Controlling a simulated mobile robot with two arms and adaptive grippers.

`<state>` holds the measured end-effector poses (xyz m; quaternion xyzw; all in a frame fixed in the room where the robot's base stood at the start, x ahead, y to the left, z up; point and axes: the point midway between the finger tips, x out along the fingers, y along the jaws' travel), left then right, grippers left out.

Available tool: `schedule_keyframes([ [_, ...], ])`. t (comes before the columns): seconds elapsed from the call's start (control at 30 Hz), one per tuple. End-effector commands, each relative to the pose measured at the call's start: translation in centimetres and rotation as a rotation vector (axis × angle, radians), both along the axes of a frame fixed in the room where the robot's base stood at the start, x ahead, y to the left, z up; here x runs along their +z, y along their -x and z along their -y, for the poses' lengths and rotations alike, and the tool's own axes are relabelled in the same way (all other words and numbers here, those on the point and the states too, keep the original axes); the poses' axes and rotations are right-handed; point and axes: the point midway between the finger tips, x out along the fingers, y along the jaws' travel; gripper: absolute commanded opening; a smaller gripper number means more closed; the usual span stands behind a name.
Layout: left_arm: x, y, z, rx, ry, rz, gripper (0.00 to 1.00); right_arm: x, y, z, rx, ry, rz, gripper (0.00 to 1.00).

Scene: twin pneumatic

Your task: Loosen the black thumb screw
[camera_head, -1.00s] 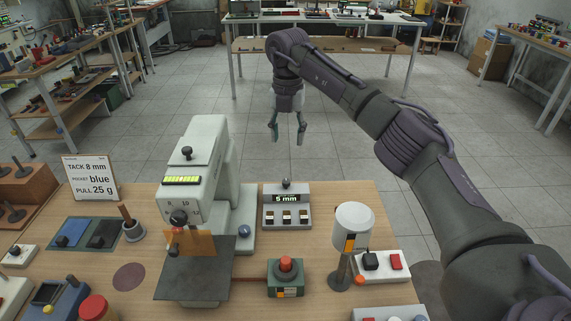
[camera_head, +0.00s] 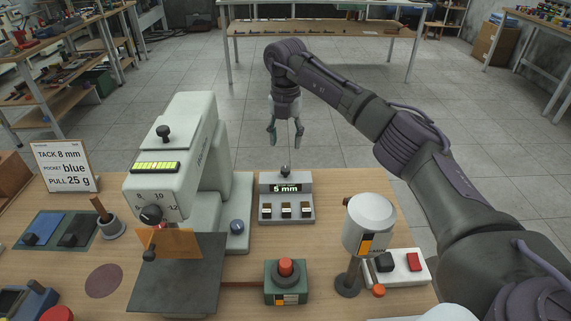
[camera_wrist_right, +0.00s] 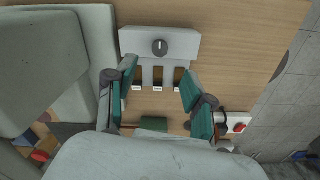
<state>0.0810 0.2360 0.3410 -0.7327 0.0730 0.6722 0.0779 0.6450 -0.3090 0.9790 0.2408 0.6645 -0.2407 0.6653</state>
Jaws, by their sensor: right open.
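A black knob (camera_head: 285,170) stands on top of the grey box (camera_head: 266,211) with the "5 mm" display. From above, it shows in the right wrist view as a round black knob (camera_wrist_right: 160,47) with a white line. Another black knob (camera_head: 163,132) sits on top of the grey press-like machine (camera_head: 205,115). I cannot tell which is the thumb screw. My right gripper (camera_head: 285,142) is open and empty, pointing down above and behind the grey box. In the right wrist view, its fingers (camera_wrist_right: 158,78) are spread, with the box between and beyond them. My left gripper is not in view.
The tall machine stands left of the box. A red button unit (camera_head: 285,280) is in front of it. A white cylinder on a stand (camera_head: 368,225) and a white switch box (camera_head: 402,267) are at right. A sign (camera_head: 65,167) reads "TACK 8 mm, POCKET blue, PULL 25 g".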

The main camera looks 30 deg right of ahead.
Motion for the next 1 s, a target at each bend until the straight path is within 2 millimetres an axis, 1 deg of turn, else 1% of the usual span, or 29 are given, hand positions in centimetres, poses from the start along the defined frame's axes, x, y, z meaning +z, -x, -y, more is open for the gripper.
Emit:
schedule_keyframes([
  [0.03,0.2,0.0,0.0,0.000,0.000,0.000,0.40,-1.2,0.2,0.0,0.000,0.001,-0.006,0.53],
  [0.2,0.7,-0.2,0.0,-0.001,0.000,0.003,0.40,-4.8,0.1,0.0,-0.001,0.000,-0.005,0.53],
  [0.3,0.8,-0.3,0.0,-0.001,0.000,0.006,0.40,-6.5,0.1,0.0,-0.001,0.000,-0.004,0.53],
  [0.43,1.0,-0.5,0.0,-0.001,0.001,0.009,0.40,-8.1,0.0,0.0,0.001,-0.001,-0.002,0.53],
  [0.6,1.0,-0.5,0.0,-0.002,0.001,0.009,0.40,-9.1,0.0,0.0,0.000,-0.001,-0.001,0.53],
  [0.87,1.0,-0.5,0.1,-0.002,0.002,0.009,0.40,-9.2,0.0,0.0,0.000,0.000,0.000,0.53],
  [0.97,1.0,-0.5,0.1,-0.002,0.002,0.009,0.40,-9.2,0.0,0.0,0.000,0.000,0.000,0.38],
  [1.0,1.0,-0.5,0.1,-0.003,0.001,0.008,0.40,-9.2,0.0,0.0,0.000,0.000,0.000,0.31],
])
